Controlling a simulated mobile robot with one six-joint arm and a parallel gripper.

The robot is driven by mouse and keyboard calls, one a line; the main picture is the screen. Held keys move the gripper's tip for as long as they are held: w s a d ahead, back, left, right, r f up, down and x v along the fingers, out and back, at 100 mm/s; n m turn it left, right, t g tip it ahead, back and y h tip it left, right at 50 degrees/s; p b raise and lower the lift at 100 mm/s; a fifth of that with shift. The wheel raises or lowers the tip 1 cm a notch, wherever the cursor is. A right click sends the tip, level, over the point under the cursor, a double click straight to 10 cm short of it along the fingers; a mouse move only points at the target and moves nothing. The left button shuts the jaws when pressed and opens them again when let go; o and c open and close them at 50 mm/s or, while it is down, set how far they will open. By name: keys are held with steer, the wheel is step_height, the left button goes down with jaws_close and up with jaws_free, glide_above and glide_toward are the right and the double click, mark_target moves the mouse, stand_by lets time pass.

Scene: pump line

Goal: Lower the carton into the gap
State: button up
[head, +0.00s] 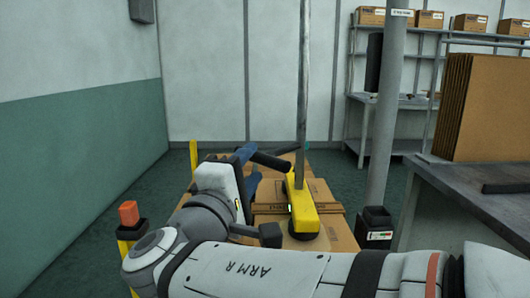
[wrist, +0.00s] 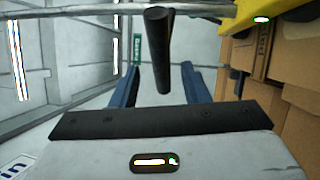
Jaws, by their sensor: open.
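Several brown cartons (head: 330,208) are packed together low in front of me, and they show at the right of the wrist view (wrist: 275,62). A yellow lifting head (head: 302,210) with a dark round foot and a small green light rests on or just over one carton; contact is unclear. A metal pole rises from it, and a black handle (head: 270,160) sticks out to its left. My gripper (head: 251,168) is open by the handle. In the wrist view the handle (wrist: 160,50) appears between the blue fingers (wrist: 160,82), not clamped. I cannot make out the gap; my arm hides part of the cartons.
A grey post (head: 384,110) with a dark base stands right of the cartons. A table (head: 465,195) with upright cardboard sheets (head: 478,108) is at the right. An orange-topped yellow post (head: 128,215) stands at the left. Floor beyond the left side is clear.

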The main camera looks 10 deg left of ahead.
steer(key=shift+v, duration=1)
steer(key=shift+o, duration=0.3)
steer(key=r+g+p, duration=0.1)
steer(key=p, duration=0.3)
steer(key=d+n+g+p, duration=0.1)
steer(key=p, duration=0.2)
steer(key=shift+w+r+g+y+p, duration=0.2)
steer(key=shift+r+g+y+p, duration=0.1)
steer(key=shift+r+g+p, duration=0.1)
steer(key=shift+w+d+f, duration=0.1)
steer(key=shift+w+f, duration=0.25)
steer(key=shift+w, duration=0.1)
steer(key=w, duration=0.2)
steer(key=w+b, duration=0.1)
steer(key=w, duration=0.1)
steer(key=w+d, duration=0.1)
steer(key=w, duration=0.1)
steer(key=shift+w+f+b, duration=0.2)
steer(key=shift+w+b, duration=0.15)
steer(key=shift+w, duration=0.05)
